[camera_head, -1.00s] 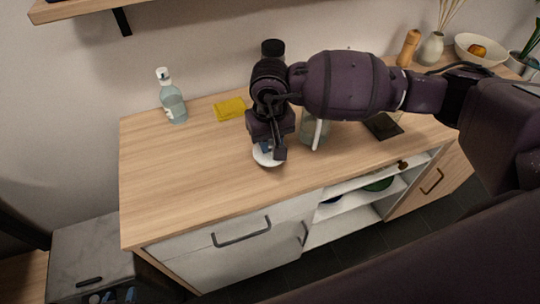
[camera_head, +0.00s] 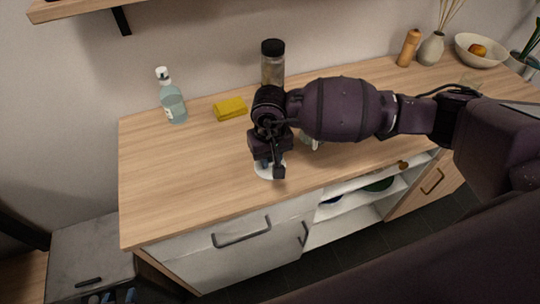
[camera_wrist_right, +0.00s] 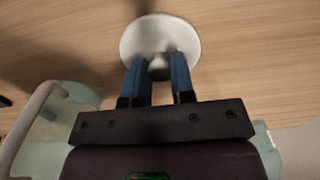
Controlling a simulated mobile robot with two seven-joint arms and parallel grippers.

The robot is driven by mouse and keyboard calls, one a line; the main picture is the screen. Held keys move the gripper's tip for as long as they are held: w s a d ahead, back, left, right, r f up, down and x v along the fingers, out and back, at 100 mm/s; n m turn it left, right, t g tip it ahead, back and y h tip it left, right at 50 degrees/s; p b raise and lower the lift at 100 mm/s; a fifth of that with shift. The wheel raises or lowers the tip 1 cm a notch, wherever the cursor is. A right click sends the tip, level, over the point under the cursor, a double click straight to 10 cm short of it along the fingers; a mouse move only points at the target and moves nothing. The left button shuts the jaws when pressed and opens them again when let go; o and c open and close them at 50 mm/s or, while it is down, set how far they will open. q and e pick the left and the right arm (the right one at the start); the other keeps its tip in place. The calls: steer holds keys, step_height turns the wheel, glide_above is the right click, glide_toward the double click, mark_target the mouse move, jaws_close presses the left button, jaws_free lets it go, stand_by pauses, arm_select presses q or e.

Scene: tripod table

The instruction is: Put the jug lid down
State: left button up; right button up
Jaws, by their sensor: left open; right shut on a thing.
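The jug lid (camera_head: 264,174) is a white round disc low over the front middle of the wooden counter. In the right wrist view the lid (camera_wrist_right: 160,32) shows with its knob between the two blue fingers. My right gripper (camera_head: 270,164) is shut on that knob from above. I cannot tell whether the lid touches the counter. The jug (camera_head: 314,141) is pale and see-through, mostly hidden behind my right arm; its handle and body (camera_wrist_right: 45,125) show at the left of the right wrist view. My left gripper is not in view.
A pepper mill (camera_head: 408,48), vase (camera_head: 431,50) and bowl (camera_head: 480,52) are at the back right. The counter's left part (camera_head: 180,170) is clear.

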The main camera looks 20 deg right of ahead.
mark_target(270, 159)
steer(key=o, duration=0.9)
step_height(270, 159, up, 12)
steer(key=shift+r, duration=0.1)
stand_by(0.4)
